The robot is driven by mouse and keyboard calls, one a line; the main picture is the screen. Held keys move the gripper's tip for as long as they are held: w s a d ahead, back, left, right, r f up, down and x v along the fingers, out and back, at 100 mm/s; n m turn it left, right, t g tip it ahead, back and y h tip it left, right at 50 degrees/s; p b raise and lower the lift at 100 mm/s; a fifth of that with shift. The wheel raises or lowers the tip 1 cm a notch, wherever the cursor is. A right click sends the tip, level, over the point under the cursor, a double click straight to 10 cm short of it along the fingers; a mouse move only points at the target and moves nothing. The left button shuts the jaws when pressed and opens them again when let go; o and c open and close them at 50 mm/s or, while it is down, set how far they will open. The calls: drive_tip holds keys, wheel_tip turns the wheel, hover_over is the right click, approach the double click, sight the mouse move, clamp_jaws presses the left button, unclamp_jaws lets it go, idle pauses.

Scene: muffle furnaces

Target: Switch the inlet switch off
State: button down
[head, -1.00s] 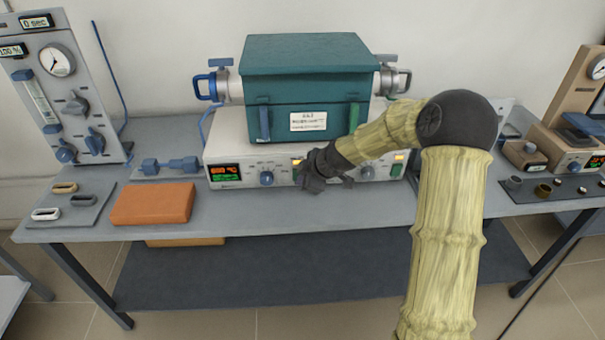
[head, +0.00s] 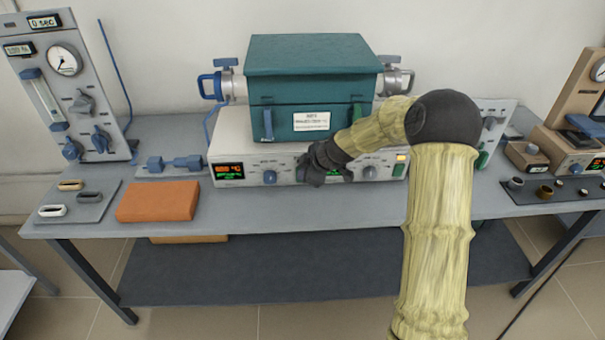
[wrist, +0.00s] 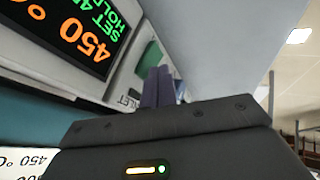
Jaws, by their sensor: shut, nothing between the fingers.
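The furnace control panel (head: 250,155) runs along the front of the white base under the teal furnace. My gripper (head: 312,166) is at the middle of this panel and hides part of it. In the wrist view my shut, empty fingers (wrist: 159,87) point at the panel beside a green switch (wrist: 151,58). A partly hidden label ending in "LET" is near them. I cannot tell whether the fingers touch the switch, and its on or off position is unclear. A display (wrist: 75,30) reading 450 °C is close by.
The teal furnace (head: 312,80) sits above the panel. A panel knob (head: 270,177) is left of my gripper, another knob (head: 370,172) and an amber light (head: 401,157) right. An orange block (head: 158,201) lies on the bench, whose front middle is clear.

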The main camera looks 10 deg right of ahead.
drive_tip(key=shift+d+r, duration=0.25)
drive_tip(key=shift+d+r+p, duration=0.1)
drive_tip(key=shift+r+p, duration=0.2)
drive_tip(key=shift+r, duration=0.25)
